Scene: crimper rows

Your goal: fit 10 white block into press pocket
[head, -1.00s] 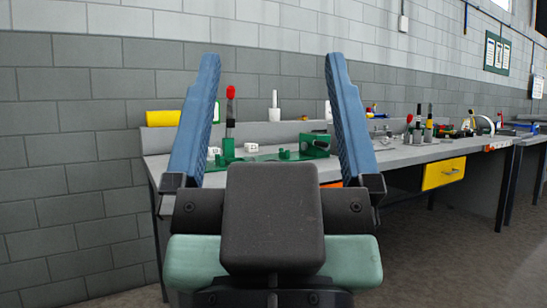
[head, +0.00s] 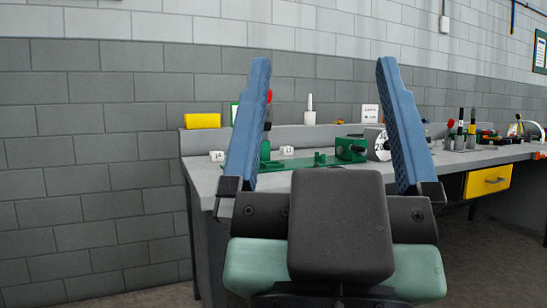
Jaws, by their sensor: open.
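My gripper (head: 325,64) is open and empty, pointing up and forward in front of the bench, with its two blue fingers far apart. One small white block (head: 217,156) with a dark number sits at the bench's left end, just left of my left finger. Another numbered white block (head: 287,150) shows between the fingers, beside the green press. The numbers are too small to read surely. The press has a green base plate (head: 300,163), a green housing (head: 350,149) and a red-knobbed lever partly behind my left finger. I cannot make out the pocket.
The grey bench (head: 200,172) runs along a block wall to the right. A yellow object (head: 203,121) lies on its back ledge. A yellow drawer (head: 487,180) is at right. Floor at left is clear.

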